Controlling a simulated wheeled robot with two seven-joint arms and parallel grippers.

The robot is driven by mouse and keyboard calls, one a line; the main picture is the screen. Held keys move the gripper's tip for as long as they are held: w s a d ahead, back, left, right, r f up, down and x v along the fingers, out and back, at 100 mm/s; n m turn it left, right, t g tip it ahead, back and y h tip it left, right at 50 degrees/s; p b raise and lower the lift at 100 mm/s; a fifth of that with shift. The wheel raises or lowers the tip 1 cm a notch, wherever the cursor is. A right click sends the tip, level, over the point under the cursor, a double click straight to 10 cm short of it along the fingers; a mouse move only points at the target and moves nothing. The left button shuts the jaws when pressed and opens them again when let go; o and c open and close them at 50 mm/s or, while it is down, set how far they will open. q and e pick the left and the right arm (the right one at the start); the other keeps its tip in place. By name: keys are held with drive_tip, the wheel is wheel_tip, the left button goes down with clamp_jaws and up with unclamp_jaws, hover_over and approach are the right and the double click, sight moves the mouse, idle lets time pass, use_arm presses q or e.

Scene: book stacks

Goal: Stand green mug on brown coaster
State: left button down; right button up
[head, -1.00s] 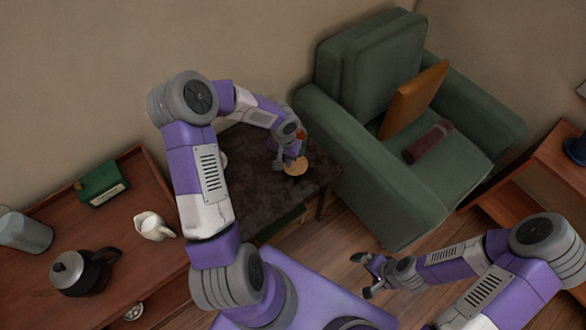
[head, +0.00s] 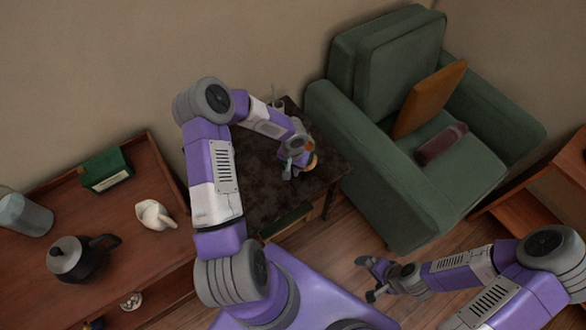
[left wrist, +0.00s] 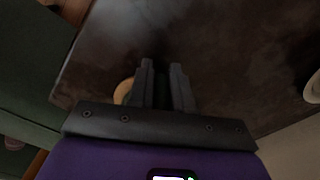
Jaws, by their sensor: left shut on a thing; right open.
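My left gripper (head: 291,170) is low over the dark side table, its jaws shut. In the left wrist view its two fingers (left wrist: 163,88) point onto the dark tabletop. The green mug is not clearly seen; what sits between the fingers is too dark to make out. The brown coaster (head: 311,161) shows as a small tan piece just right of the left gripper, mostly hidden by it. In the left wrist view the coaster (left wrist: 123,92) is a tan disc edge left of the fingers. My right gripper (head: 366,278) is open and empty above the floor.
The dark side table (head: 265,195) has a white item (left wrist: 314,88) near its edge. A green armchair (head: 400,205) stands close on the right.

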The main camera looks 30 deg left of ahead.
use_arm(q)
drive_tip(key=c, duration=1.5)
unclamp_jaws()
drive_tip(key=shift+f, duration=0.1)
drive_tip(key=o, duration=0.5)
drive_tip(key=shift+c, duration=0.2)
